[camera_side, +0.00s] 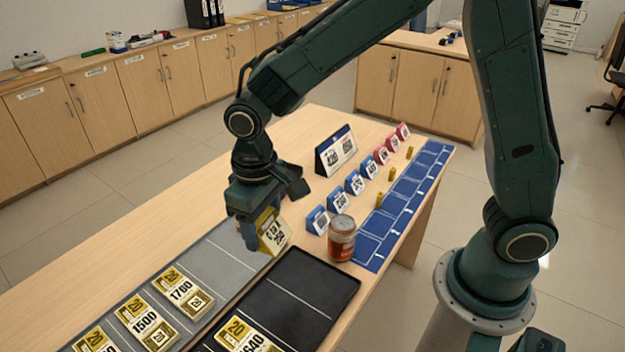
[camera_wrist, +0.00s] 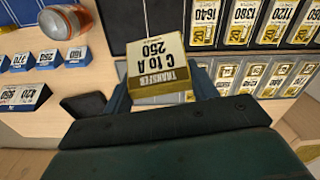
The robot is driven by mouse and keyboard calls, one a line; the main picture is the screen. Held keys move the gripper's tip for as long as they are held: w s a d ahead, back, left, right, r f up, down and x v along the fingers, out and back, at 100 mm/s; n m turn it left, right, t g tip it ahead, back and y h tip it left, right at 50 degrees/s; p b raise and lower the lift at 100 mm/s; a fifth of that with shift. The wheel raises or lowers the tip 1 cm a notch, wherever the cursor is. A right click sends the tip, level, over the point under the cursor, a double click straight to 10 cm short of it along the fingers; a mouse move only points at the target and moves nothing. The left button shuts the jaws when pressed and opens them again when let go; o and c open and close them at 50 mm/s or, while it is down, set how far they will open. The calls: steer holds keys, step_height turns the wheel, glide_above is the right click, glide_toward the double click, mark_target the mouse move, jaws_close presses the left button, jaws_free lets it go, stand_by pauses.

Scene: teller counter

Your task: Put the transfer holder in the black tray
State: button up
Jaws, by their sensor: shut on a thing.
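The transfer holder (camera_side: 275,236) is a yellow block with a white label. In the wrist view the holder (camera_wrist: 158,70) reads "TRANSFER C to A 250". My gripper (camera_side: 256,232) is shut on it, with one finger on each side in the wrist view (camera_wrist: 162,88). The holder appears raised at the inner edge of the black tray (camera_side: 310,282); its exact height is hard to tell. The tray has white divider lines. A 1640 holder (camera_side: 245,338) lies in its near part, and its far part is bare.
A grey tray (camera_side: 215,262) holds several yellow holders beside the black tray. A can (camera_side: 341,240) stands close to the black tray's far corner. Blue and red price tents (camera_side: 354,184), a larger sign (camera_side: 336,152) and a blue mat (camera_side: 395,205) lie beyond.

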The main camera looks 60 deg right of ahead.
steer(key=w+d+r+n, duration=0.2)
steer(key=w+d+n, duration=0.6)
steer(key=w+d, duration=0.6)
steer(key=w+d+n, duration=0.3)
steer(key=d+n, duration=0.1)
steer(key=d, duration=0.5)
steer(key=w+d+n, duration=0.4)
steer(key=d, duration=0.6)
step_height(320, 180, down, 15)
steer(key=shift+f, duration=2.15)
steer(key=shift+f, duration=0.15)
steer(key=o, duration=1)
